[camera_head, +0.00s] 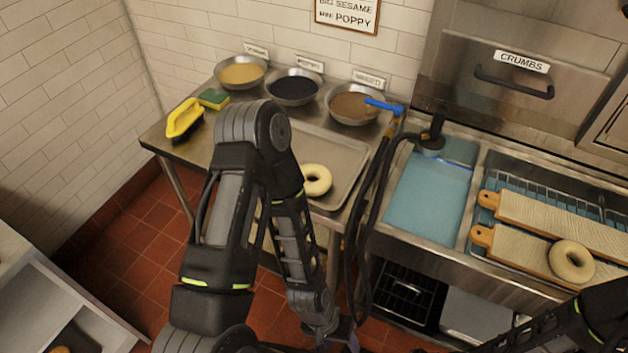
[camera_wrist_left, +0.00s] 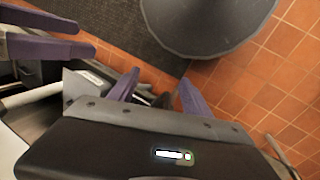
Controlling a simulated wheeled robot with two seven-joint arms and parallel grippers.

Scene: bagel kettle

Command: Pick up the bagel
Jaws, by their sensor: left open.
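One pale bagel (camera_head: 316,180) lies on the metal tray (camera_head: 345,150), partly beside my left arm's elbow. Another pale bagel (camera_head: 571,262) lies on the front wooden board at the right. My left gripper is low at the bottom edge of the head view (camera_head: 348,338), below the counter and far from both bagels. In the left wrist view its purple fingers (camera_wrist_left: 157,92) are apart with nothing between them. A second pair of purple fingers, seemingly my right gripper (camera_wrist_left: 60,36), shows at the left there, apart and empty. The right gripper's tips are hidden in the head view.
Bowls of tan (camera_head: 241,72), black (camera_head: 294,87) and brown (camera_head: 355,105) topping stand behind the tray. A yellow brush (camera_head: 184,118) and sponge (camera_head: 213,98) are at left. A blue-handled hose tool (camera_head: 384,105) hangs over the counter. Blue water fills a sink (camera_head: 425,200).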

